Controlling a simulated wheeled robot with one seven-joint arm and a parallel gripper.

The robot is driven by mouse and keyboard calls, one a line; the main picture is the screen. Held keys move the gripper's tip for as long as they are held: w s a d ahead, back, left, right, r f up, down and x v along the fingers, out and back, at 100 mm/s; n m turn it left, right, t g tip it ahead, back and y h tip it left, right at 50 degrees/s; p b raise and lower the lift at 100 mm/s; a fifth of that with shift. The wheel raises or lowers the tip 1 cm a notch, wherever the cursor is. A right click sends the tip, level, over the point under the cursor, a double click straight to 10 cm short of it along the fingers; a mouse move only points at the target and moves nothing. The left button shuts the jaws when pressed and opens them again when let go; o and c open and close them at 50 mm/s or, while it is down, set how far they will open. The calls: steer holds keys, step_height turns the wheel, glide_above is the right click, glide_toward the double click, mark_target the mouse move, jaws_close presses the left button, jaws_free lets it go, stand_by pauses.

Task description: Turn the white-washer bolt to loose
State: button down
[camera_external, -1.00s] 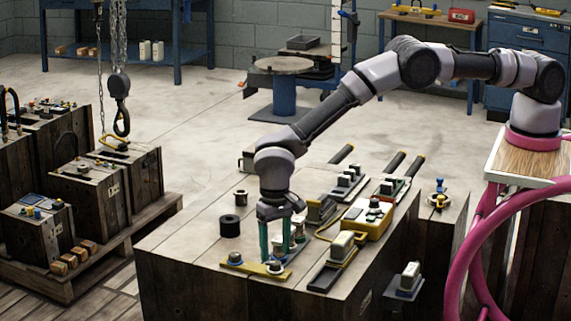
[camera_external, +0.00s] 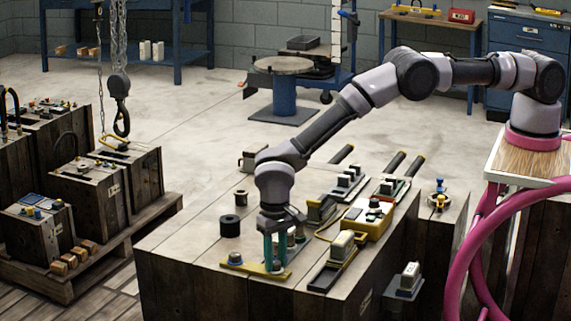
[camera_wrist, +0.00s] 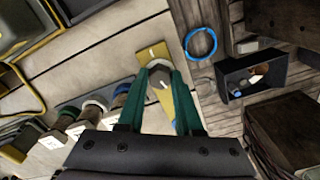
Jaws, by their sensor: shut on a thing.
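The bolt (camera_wrist: 158,76), a grey hex head with a pale ring around it, stands on a yellow bar near the near edge of the crate top. My gripper (camera_external: 275,264) points down over the right end of this yellow bar (camera_external: 247,267). Its two green fingers are shut on the bolt head, one on each side. A short pale mark shows on the bar beside the bolt in the wrist view. The fingers hide part of the bolt in the outside view. A second bolt with a blue washer (camera_external: 235,259) sits at the bar's left end.
A black cylinder (camera_external: 230,226) stands behind the bar. Several posts with coloured rings (camera_wrist: 96,108) stand close left of the fingers in the wrist view.

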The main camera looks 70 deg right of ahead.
steer(key=shift+n, duration=0.3)
steer(key=n, duration=0.9)
steer(key=shift+n, duration=2.4)
steer(key=c, duration=0.6)
jaws_free()
steer(key=shift+o, duration=0.2)
